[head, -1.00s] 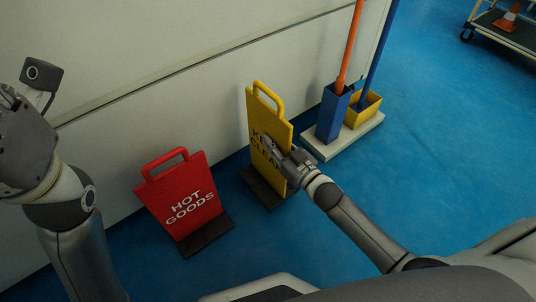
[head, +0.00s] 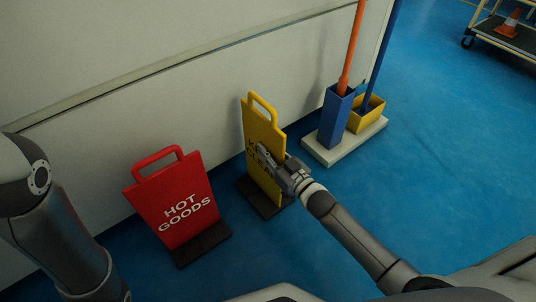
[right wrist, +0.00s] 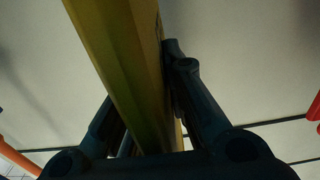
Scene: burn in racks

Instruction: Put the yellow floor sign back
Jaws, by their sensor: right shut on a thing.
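The yellow floor sign (head: 262,125) has dark lettering, a loop handle on top and a dark base (head: 264,205). It stands upright near the pale wall, between the red sign and the mop stand. My right gripper (head: 272,162) is shut on the sign's right edge, at about mid height, and covers part of the lettering. In the right wrist view the yellow panel (right wrist: 120,50) runs between the two dark fingers (right wrist: 150,105). I cannot tell whether the base touches the floor. My left gripper is out of view; only my left arm shows at the left.
A red "HOT GOODS" sign (head: 172,207) stands left of the yellow sign. To the right, a pale plinth (head: 347,148) holds a blue holder (head: 335,118) and a yellow bucket (head: 367,115). A cart (head: 507,38) with an orange cone is at the far upper right. Blue floor on the right is clear.

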